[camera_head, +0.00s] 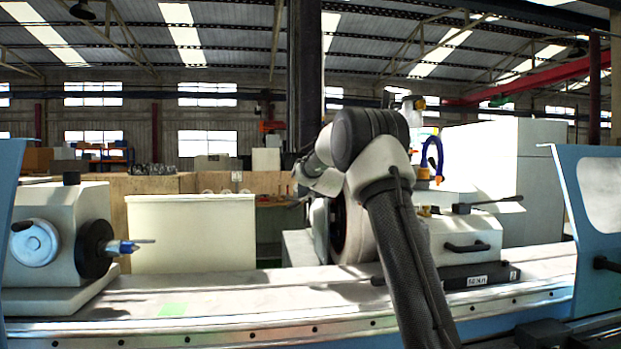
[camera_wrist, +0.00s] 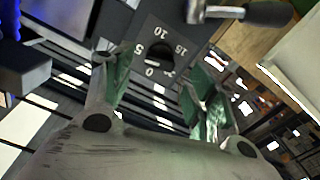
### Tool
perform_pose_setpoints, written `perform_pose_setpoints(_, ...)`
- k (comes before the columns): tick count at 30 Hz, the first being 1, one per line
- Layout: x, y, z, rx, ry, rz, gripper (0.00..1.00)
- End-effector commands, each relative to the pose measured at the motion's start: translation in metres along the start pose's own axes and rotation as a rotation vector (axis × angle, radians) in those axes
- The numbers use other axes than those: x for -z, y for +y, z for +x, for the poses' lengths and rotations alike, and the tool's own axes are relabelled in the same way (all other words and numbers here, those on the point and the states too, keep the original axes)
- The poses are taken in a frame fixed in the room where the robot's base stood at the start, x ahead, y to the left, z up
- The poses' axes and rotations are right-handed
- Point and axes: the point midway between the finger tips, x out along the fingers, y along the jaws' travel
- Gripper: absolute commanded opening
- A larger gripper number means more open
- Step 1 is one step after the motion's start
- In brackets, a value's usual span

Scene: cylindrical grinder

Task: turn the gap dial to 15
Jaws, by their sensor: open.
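The gap dial (camera_wrist: 160,54) shows in the wrist view as a dark knob on a grey plate. White numbers 0, 5, 10 and 15 curve around it, turned over in the picture. A small pale mark lies near the 0, but I cannot tell for certain where the pointer stands. My gripper (camera_wrist: 158,72) is open, with one green-padded finger left of the dial and one right of it. I cannot tell whether either finger touches the knob. In the head view my arm's end points left beside the grinding wheel housing, and the dial cannot be made out.
A metal lever with a dark grip (camera_wrist: 265,13) sits close above the dial in the wrist view. In the head view, the workhead (camera_head: 55,235) stands left on the pale machine table (camera_head: 230,295). A black handle (camera_head: 467,247) is right of my arm. Blue guards flank the table.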

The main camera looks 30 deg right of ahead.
Motion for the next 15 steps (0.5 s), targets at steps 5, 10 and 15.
perform_pose_setpoints(5,-0.001,-0.001,0.032,0.001,-0.001,0.001,0.57)
perform_pose_setpoints(10,-0.001,0.0,0.049,0.0,-0.001,0.001,0.57)
perform_pose_setpoints(15,-0.001,-0.001,0.053,0.002,-0.002,0.001,0.57)
